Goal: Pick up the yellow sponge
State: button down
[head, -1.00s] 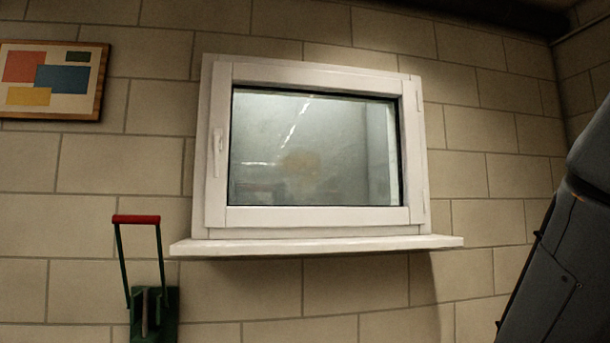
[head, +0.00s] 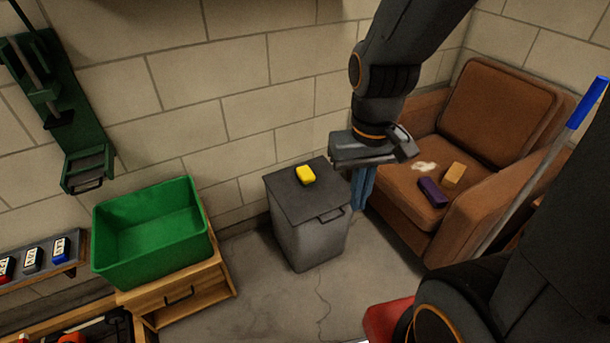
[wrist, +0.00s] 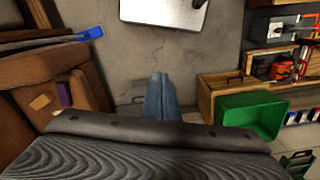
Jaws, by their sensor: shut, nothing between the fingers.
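The yellow sponge (head: 306,175) lies on the flat lid of a grey bin (head: 308,240) against the block wall in the head view. I cannot make out the sponge in the wrist view. My gripper (head: 362,190) hangs to the right of the bin in the head view, its blue fingers pointing down and together. It is shut and empty, apart from the sponge. The closed fingers (wrist: 160,95) also show in the middle of the wrist view.
A green crate (head: 150,240) stands on a wooden cabinet (head: 180,293) left of the bin. A brown armchair (head: 470,140) at the right holds a purple block (head: 432,191) and a tan block (head: 454,175). A blue-ended pole (head: 585,105) leans there. Floor before the bin is clear.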

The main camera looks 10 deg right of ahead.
aim_at(306, 177)
jog(key=u, duration=0.3)
jog(key=i, duration=1.15)
jog(key=z, duration=0.5)
